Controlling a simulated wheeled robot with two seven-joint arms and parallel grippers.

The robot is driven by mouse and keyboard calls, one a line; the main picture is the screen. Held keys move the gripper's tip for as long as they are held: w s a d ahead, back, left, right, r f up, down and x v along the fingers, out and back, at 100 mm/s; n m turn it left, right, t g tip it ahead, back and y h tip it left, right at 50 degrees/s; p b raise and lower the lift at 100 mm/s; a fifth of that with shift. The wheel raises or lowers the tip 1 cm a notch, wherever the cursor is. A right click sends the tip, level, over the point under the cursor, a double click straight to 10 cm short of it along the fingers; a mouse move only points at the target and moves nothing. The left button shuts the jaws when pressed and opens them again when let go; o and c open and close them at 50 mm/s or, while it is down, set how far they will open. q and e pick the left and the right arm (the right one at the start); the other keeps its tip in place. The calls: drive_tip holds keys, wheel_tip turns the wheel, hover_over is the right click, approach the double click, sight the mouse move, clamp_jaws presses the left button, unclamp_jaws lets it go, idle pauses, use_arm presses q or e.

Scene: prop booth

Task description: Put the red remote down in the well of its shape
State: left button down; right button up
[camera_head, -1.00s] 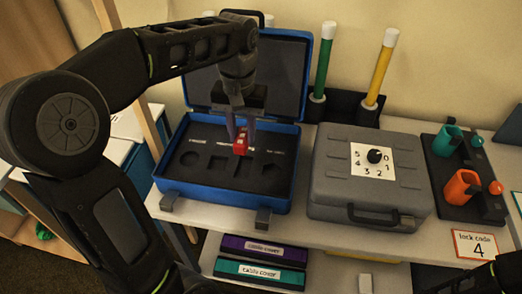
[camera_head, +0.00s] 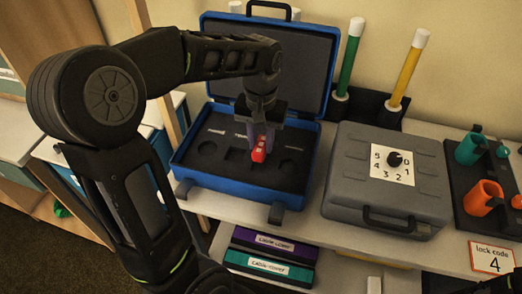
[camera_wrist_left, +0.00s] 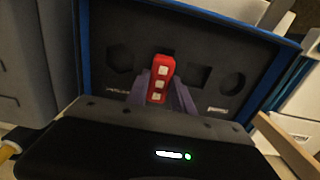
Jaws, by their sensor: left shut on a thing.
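The red remote (camera_head: 259,149) is a small red bar with pale buttons. It also shows in the left wrist view (camera_wrist_left: 162,72). My left gripper (camera_head: 256,140) is shut on it, with its purple fingers on either side. The remote is over the dark foam of the open blue case (camera_head: 231,188). In the left wrist view, a hexagonal, a square and a round well show in the foam. A further dark well is partly hidden behind the remote. I cannot tell whether the remote touches the foam.
The blue case's lid (camera_head: 300,50) stands open behind. A closed grey case (camera_head: 385,190) with a dial is to its right. A green tube (camera_head: 348,65) and a yellow tube (camera_head: 406,70) stand upright behind. An orange cup (camera_head: 482,197) stands at the right.

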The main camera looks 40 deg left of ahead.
sight(261, 145)
use_arm(q)
drive_tip(key=shift+f, duration=1.8)
drive_tip(key=shift+f, duration=0.1)
drive_tip(key=shift+f, duration=0.3)
drive_tip(key=c, duration=1.1)
unclamp_jaws()
drive_tip(key=shift+r, duration=0.1)
wheel_tip(261, 145, up, 13)
drive_tip(key=shift+f, duration=0.2)
